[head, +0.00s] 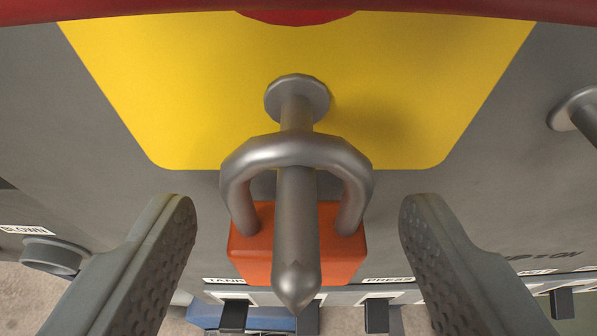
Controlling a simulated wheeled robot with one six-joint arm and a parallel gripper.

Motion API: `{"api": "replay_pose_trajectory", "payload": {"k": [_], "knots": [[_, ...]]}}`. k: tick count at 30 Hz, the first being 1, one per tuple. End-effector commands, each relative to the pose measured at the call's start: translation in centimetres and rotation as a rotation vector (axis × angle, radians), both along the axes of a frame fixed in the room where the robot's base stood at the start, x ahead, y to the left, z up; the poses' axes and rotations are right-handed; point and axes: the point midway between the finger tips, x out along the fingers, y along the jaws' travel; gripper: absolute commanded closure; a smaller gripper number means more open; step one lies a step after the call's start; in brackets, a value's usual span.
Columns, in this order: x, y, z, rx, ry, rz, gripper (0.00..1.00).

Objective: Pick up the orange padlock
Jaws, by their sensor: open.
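The orange padlock (245,258) hangs in the middle of the head view, its grey metal shackle (297,150) looped over a grey peg (297,215). The peg sticks out from the panel toward me, with a pointed tip and a round base. It covers part of the padlock's body. My gripper (293,218) is open, with one finger on the left and one on the right of the padlock. There is a gap on both sides, and neither finger appears to touch it.
The peg is fixed on a yellow plate (180,80) on a grey panel (435,195). A red rim (480,18) crosses the top. Another metal peg (580,108) is at the right edge. Below are labels, several dark switches (377,315) and a round grey knob (50,255).

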Motion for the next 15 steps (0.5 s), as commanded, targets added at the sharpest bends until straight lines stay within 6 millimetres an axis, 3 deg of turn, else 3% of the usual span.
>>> {"api": "replay_pose_trajectory", "payload": {"k": [8, 15], "knots": [[0.36, 0.01, -0.15, 0.000, 0.000, 0.000, 0.36], [0.35, 0.01, -0.14, 0.000, 0.000, 0.000, 0.83]]}}
